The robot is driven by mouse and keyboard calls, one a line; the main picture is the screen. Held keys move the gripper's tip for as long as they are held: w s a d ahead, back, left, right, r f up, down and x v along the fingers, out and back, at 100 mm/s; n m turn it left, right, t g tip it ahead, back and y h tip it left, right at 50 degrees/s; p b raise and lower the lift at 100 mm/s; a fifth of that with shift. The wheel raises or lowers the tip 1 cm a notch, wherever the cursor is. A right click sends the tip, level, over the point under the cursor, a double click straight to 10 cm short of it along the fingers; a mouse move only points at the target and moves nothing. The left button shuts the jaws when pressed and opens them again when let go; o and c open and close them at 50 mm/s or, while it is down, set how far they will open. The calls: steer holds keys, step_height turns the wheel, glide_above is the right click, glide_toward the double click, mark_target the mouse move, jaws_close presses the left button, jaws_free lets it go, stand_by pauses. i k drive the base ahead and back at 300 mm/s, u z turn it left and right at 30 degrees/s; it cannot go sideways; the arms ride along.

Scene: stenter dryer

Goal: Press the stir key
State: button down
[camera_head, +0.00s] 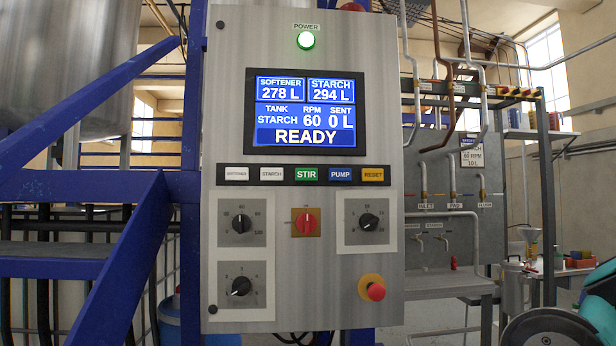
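The green STIR key (306,174) sits in the middle of a dark key strip on the grey control panel (300,250). White keys, one of them labelled STARCH (272,174), are to its left. The blue PUMP key (340,174) and the orange RESET key (373,174) are to its right. The screen (305,112) above reads SOFTENER 278 L, STARCH 294 L, TANK STARCH, RPM 60, SENT 0 L and READY. My gripper does not show in the head view, and nothing covers the key.
A green POWER lamp (306,40) is lit at the top. Below the keys are black dials, a red switch (306,222) and a red mushroom button (375,291). Blue stair rails (90,100) stand left. Pipes and a bench (445,284) are at right.

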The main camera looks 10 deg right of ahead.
mark_target(302, 175)
steer(key=z, duration=0.2)
steer(key=k, duration=0.45)
steer(key=z, duration=0.6)
steer(key=k, duration=0.9)
steer(key=u, duration=0.05)
steer(key=i, duration=0.4)
steer(key=u, duration=1)
steer(key=i, duration=1.2)
steer(key=z, duration=0.3)
